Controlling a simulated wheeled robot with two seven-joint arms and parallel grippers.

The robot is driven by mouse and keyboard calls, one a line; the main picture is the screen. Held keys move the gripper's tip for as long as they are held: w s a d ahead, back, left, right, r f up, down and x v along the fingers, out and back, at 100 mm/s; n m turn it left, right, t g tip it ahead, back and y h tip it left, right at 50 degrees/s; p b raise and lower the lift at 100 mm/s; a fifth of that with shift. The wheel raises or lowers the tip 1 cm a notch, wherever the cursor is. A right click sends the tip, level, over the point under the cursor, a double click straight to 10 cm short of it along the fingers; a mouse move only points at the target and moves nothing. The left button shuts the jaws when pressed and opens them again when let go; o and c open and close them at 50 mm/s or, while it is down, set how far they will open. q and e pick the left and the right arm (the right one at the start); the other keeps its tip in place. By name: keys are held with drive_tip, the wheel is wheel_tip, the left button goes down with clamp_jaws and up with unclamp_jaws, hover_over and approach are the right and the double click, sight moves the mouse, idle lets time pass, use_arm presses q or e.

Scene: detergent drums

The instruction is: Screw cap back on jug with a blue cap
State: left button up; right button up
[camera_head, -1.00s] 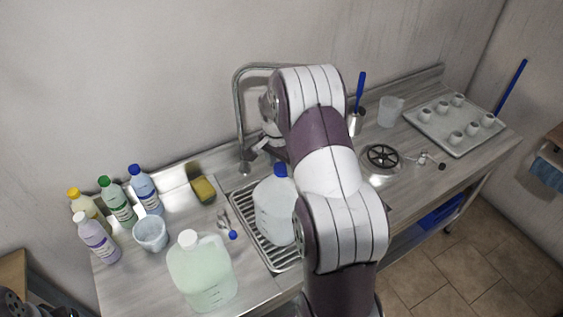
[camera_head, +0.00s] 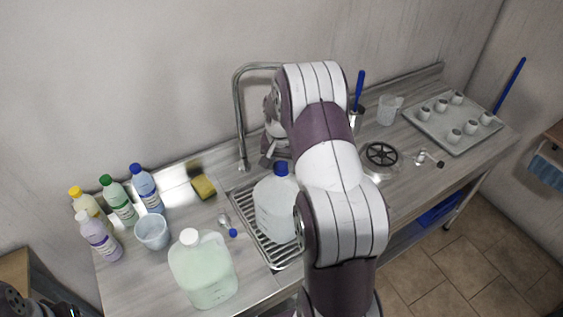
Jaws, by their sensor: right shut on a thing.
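The large clear jug (camera_head: 274,212) stands upright on the ribbed drainer of the sink, partly covered on its right by my right arm. A blue cap (camera_head: 281,169) sits at the top of its neck; whether it is threaded on cannot be told. My right gripper (camera_head: 272,157) reaches down behind my arm to the cap and is shut on it. The arm hides much of the wrist. Of my left arm only a dark part shows in the bottom left corner; its gripper is not seen.
A white-capped jug (camera_head: 204,270) stands front left of the sink. Several bottles (camera_head: 122,203) and a small bucket (camera_head: 153,233) stand at the left. A yellow sponge (camera_head: 204,187) and a blue-ended scoop (camera_head: 231,229) lie nearby. A tall faucet (camera_head: 239,115) rises behind the drainer. A cup tray (camera_head: 450,124) is at the right.

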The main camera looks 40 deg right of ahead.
drive_tip(key=m, duration=0.3)
drive_tip(key=shift+f+b, duration=0.2)
drive_tip(key=shift+b, duration=0.15)
drive_tip(key=m, duration=0.2)
drive_tip(key=shift+r+m+g, duration=0.1)
drive_tip(key=shift+m+g, duration=0.2)
drive_tip(key=shift+m, duration=0.1)
drive_tip(key=m+b, duration=0.1)
drive_tip(key=m, duration=0.2)
drive_tip(key=shift+f, duration=0.2)
drive_tip(key=m, duration=0.2)
drive_tip(key=shift+r+m+g, duration=0.1)
drive_tip(key=shift+m+g, duration=0.3)
drive_tip(key=m+b, duration=0.1)
drive_tip(key=m, duration=0.4)
drive_tip(key=shift+m+g, duration=0.3)
drive_tip(key=shift+m, duration=0.1)
